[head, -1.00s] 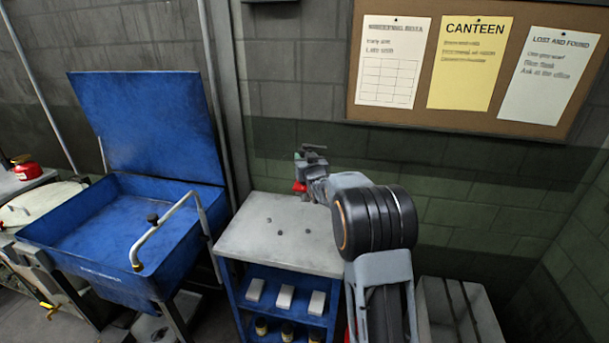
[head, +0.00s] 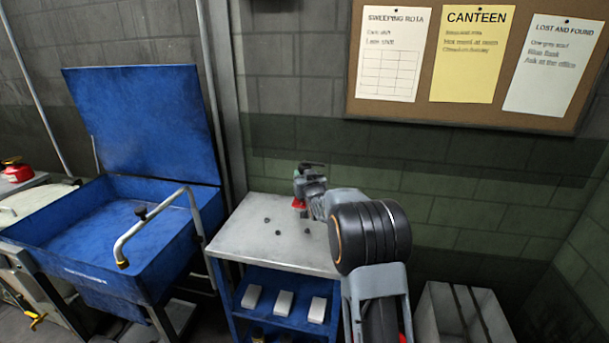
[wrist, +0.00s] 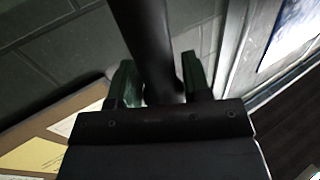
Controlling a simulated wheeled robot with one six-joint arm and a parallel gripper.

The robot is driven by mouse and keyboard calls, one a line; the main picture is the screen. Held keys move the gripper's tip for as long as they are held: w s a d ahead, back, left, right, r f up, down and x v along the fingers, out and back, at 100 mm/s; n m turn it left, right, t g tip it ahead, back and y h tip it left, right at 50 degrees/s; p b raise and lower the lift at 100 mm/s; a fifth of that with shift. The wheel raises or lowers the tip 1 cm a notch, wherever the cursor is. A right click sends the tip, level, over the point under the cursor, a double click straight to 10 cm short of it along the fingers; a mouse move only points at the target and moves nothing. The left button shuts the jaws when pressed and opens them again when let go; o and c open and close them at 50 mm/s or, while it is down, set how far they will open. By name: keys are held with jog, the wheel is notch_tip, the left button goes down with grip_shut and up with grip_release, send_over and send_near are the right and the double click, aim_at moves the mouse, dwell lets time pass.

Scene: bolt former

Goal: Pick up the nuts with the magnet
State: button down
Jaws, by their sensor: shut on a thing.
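Several small dark nuts lie apart on the grey top of the blue cart: one to the left (head: 267,219), one nearer the front (head: 277,232) and one to the right (head: 306,231). My gripper (head: 301,188) is over the back right of the cart top, behind the right nut in the picture. A red piece (head: 299,205), apparently the magnet's end, shows just below it. In the wrist view my gripper (wrist: 157,82) has its green fingers shut on a dark round handle (wrist: 150,35), apparently the magnet's. I cannot tell whether the red piece touches the cart top.
The cart top (head: 245,245) is otherwise clear. Pale blocks (head: 284,303) lie on the shelf below. A blue basin with a raised lid (head: 150,125) and a bent pipe (head: 150,222) stands left. A grey crate (head: 440,310) is on the right; a notice board hangs behind.

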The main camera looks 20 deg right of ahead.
jog(key=shift+f+b, duration=0.75)
jog(key=shift+f, duration=1.85)
jog(key=shift+f+b, duration=1)
jog(key=shift+b, duration=0.15)
jog(key=shift+r+p, duration=1.45)
jog(key=shift+r, duration=2.55)
jog(key=shift+r, duration=0.1)
